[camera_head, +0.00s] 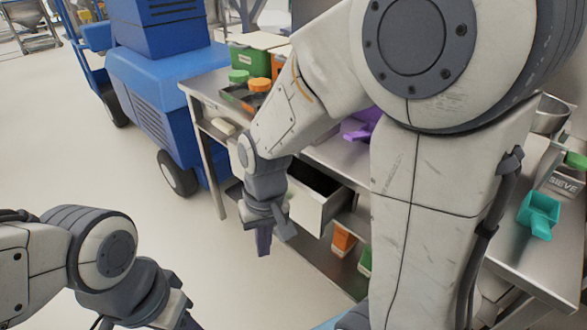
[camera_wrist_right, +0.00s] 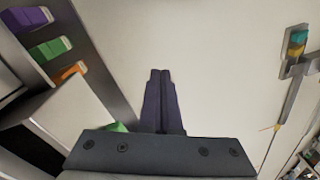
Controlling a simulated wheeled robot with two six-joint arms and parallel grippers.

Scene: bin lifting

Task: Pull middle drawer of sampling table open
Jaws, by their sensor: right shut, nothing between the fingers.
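The sampling table (camera_head: 345,160) is steel and stands behind my right arm. One pale drawer (camera_head: 308,209) under its top sticks out toward me, with its dark inside showing. My right arm hides much of the table, so I cannot see the other drawers. My right gripper (camera_head: 264,245) is shut and empty, pointing down just to the left of the drawer front. Its closed fingers also show in the right wrist view (camera_wrist_right: 160,78) over bare floor, with a pale drawer panel to their left (camera_wrist_right: 60,115). My left gripper (camera_head: 178,312) is low, cut by the bottom edge.
A blue wheeled machine (camera_head: 165,85) stands at the table's left end. Green and orange jars (camera_head: 258,85), a purple scoop (camera_head: 366,122) and a teal scoop (camera_head: 540,212) lie on the table.

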